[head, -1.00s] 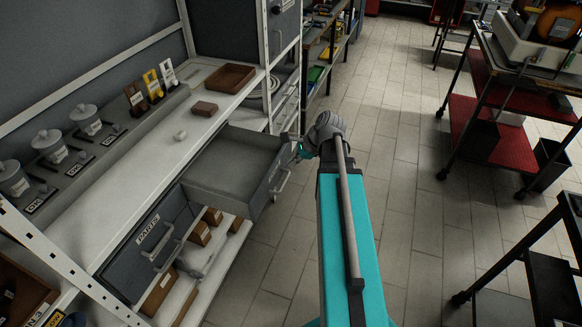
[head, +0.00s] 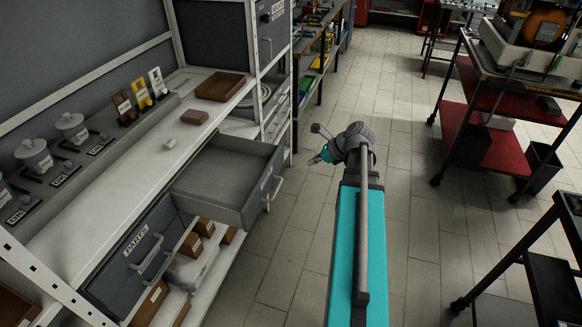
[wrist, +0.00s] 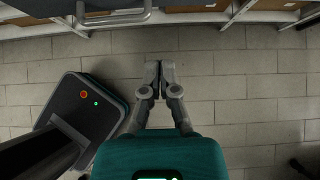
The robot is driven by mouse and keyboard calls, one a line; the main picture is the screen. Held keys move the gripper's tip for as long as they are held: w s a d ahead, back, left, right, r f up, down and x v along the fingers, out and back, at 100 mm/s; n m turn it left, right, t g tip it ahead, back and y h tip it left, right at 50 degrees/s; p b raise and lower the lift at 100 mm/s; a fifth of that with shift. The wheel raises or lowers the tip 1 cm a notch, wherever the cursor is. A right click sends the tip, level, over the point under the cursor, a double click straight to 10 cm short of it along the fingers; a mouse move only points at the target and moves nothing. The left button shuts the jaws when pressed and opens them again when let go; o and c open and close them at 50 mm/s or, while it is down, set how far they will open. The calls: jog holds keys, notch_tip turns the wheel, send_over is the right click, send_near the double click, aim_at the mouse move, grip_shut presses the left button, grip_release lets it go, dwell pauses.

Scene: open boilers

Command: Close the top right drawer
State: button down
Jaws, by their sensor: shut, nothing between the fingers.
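The top right drawer (head: 225,180) is grey, empty and pulled well out of the bench under the white worktop. Its front has a bar handle (head: 273,188). My gripper (head: 316,143) is to the right of the drawer front, apart from it, over the floor aisle. In the wrist view my gripper (wrist: 159,66) points toward the bench with its fingers together and nothing between them. A grey drawer front with a bar handle (wrist: 115,19) shows at the top left of that view, clear of the fingertips.
The drawer labelled PARTS (head: 133,262) is left of the open one. A lower shelf (head: 207,275) holds small wooden boxes. A wooden tray (head: 220,86) sits on the worktop (head: 110,185). A red-shelved cart (head: 470,120) stands right. The tiled aisle between is clear.

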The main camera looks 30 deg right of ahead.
aim_at(275, 172)
jog(key=shift+f, duration=0.15)
jog(key=shift+w+a+r+b+x, duration=0.3)
jog(key=shift+b+x, duration=0.85)
jog(key=shift+x, duration=0.95)
jog(key=shift+w+a+r+b+x, duration=0.15)
jog(key=shift+w+r+b+x, duration=0.25)
jog(key=shift+b+x, duration=1.25)
jog(key=shift+w+a+r+b+x, duration=0.2)
jog(key=shift+r+b+x, duration=0.35)
jog(key=shift+x, duration=1.95)
jog(key=shift+f, duration=0.15)
jog(key=shift+d, duration=0.3)
jog(key=shift+a, duration=0.25)
jog(key=shift+w, duration=0.15)
